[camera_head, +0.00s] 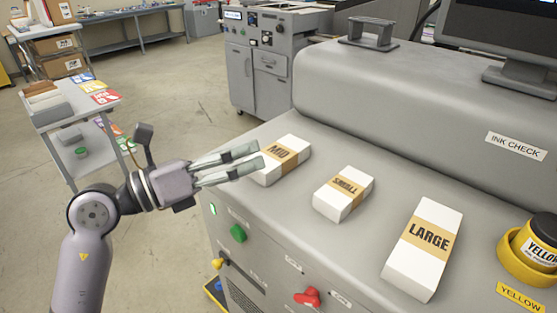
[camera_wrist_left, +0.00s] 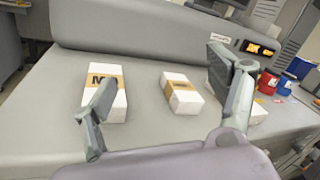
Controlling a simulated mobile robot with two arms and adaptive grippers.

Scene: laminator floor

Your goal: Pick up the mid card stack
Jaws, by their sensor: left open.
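The mid card stack (camera_head: 289,158) is a white block with a tan band reading MID. It lies on the grey machine top, leftmost of three stacks. My left gripper (camera_head: 258,160) is open and empty, its fingertips at the near left side of the mid stack in the head view. I cannot tell whether they touch it. In the left wrist view the mid stack (camera_wrist_left: 118,104) stands beyond the left finger, which covers part of it. The left gripper (camera_wrist_left: 160,85) is spread wide there. My right gripper is not in view.
The small stack (camera_head: 343,193) lies right of the mid stack, and the large stack (camera_head: 423,250) lies farther right. A yellow ink tub (camera_head: 530,250) stands at the right edge. A raised grey housing (camera_head: 400,100) runs behind the stacks. Knobs line the machine's front.

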